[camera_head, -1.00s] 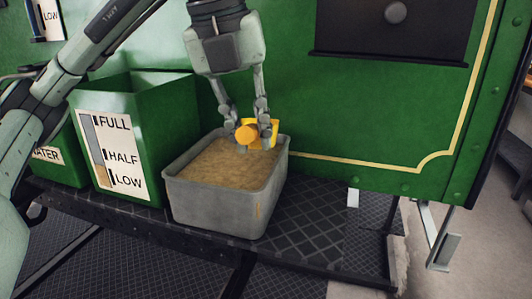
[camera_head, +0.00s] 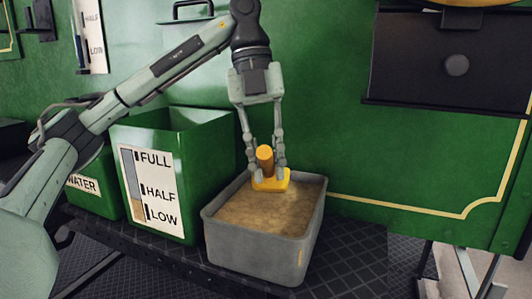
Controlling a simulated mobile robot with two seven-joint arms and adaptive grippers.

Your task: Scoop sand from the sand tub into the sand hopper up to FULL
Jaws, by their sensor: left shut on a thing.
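The grey sand tub (camera_head: 262,258) stands on the dark tread-plate step, with tan sand (camera_head: 250,208) inside. My left gripper (camera_head: 268,172) points down over the tub's back part. It is shut on a yellow scoop (camera_head: 272,183), whose rounded handle end shows between the fingers. The scoop is at or just above the sand; I cannot tell if it touches, and its inside is hidden. The green open-topped sand hopper (camera_head: 205,190) stands left of the tub. Its gauge (camera_head: 147,190) reads FULL, HALF and LOW, with a tan level near LOW. My right gripper is not in view.
A green WATER box (camera_head: 95,190) stands left of the hopper, partly behind my arm. The green tram wall (camera_head: 350,140) rises close behind the tub, with a dark box (camera_head: 450,60) on it at upper right. The step (camera_head: 350,265) is clear right of the tub.

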